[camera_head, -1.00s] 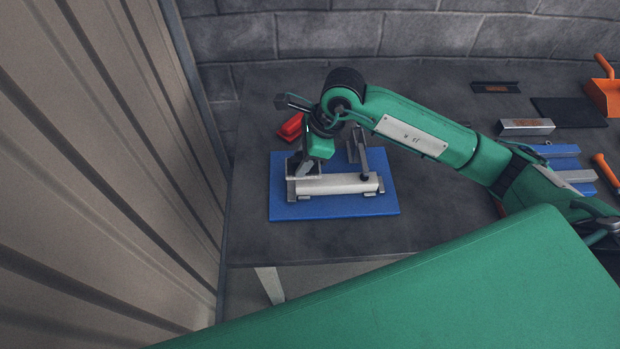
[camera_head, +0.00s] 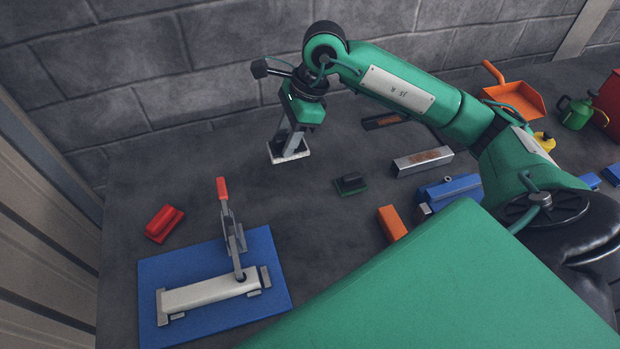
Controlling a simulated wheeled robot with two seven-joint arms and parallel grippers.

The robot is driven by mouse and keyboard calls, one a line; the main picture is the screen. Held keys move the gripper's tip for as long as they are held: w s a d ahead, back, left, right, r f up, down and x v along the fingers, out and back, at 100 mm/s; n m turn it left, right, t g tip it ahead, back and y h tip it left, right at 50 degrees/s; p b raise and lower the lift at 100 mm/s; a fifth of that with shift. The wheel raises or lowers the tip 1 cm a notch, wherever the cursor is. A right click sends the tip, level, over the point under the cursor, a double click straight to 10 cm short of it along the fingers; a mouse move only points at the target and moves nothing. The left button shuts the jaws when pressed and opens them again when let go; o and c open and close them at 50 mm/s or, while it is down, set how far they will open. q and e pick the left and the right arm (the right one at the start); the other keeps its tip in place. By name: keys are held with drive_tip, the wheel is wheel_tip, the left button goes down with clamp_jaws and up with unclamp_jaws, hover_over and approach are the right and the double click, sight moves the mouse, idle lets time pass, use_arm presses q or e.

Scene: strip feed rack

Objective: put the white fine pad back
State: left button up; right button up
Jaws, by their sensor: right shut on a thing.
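My right gripper (camera_head: 292,128) points down over the back of the dark worktable and is shut on the white fine pad (camera_head: 288,153). The pad is a small pale block with a grey middle, held low over the table; I cannot tell whether it touches the surface. My left gripper is out of view.
A blue board (camera_head: 262,302) holds a pale bar (camera_head: 210,294) and a red-handled clamp (camera_head: 231,230). A red pad (camera_head: 165,223) and a green-edged dark pad (camera_head: 350,184) lie apart. Metal block (camera_head: 422,161), dark tray (camera_head: 385,120), orange block (camera_head: 392,223) and dustpan (camera_head: 514,97) stand right.

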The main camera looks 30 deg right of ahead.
drive_tip(key=shift+d, duration=0.35)
drive_tip(key=shift+f, duration=0.4)
wheel_tip(320, 180, down, 13)
drive_tip(key=p, duration=0.4)
drive_tip(key=shift+a+f, duration=0.1)
drive_tip(key=shift+f, duration=0.65)
wheel_tip(320, 180, down, 4)
drive_tip(key=shift+f+p, duration=0.1)
drive_tip(key=shift+p, duration=0.6)
